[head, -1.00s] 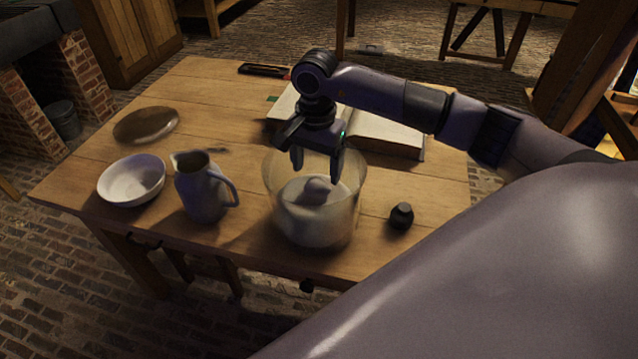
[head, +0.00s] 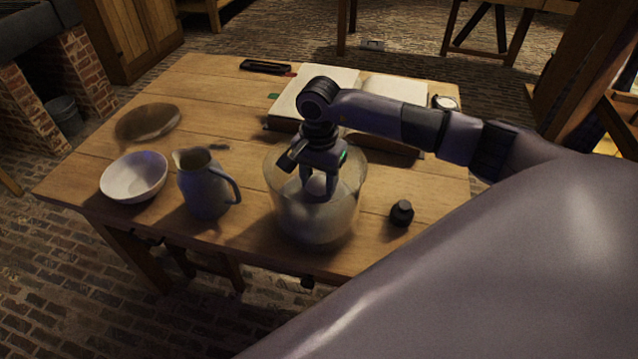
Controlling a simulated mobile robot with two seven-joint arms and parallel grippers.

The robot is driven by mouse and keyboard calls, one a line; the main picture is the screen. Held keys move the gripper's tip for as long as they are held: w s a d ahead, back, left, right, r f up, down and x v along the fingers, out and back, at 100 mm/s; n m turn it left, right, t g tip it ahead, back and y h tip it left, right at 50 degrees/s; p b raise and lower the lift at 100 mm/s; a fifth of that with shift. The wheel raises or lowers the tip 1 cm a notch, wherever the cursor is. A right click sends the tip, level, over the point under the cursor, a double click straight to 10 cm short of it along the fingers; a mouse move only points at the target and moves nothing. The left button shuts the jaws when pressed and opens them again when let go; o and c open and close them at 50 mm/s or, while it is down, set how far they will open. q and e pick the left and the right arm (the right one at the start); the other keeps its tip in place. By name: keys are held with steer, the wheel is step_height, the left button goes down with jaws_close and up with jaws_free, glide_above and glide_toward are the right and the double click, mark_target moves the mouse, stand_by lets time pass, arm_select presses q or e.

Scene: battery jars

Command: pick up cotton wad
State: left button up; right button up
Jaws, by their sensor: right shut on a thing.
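A large glass jar (head: 345,222) stands near the front edge of the wooden table, with pale material inside it. My right gripper (head: 318,190) reaches down through the jar's mouth. Its fingers are shut on a pale rounded lump, the cotton wad (head: 316,185), inside the jar. The fingers partly hide the wad, and the glass blurs its lower part. My left gripper is not in view.
A grey jug (head: 203,188) and a white bowl (head: 134,178) stand left of the jar. A small dark bottle (head: 401,213) stands close to its right. An open book (head: 318,90) lies behind my right arm. A brown plate (head: 148,121) lies at the left.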

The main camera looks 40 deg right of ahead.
mark_target(319, 180)
step_height(319, 180, up, 20)
steer(key=shift+r+b, duration=0.1)
steer(key=shift+b, duration=0.35)
steer(key=shift+o, duration=0.6)
steer(key=shift+c, duration=0.3)
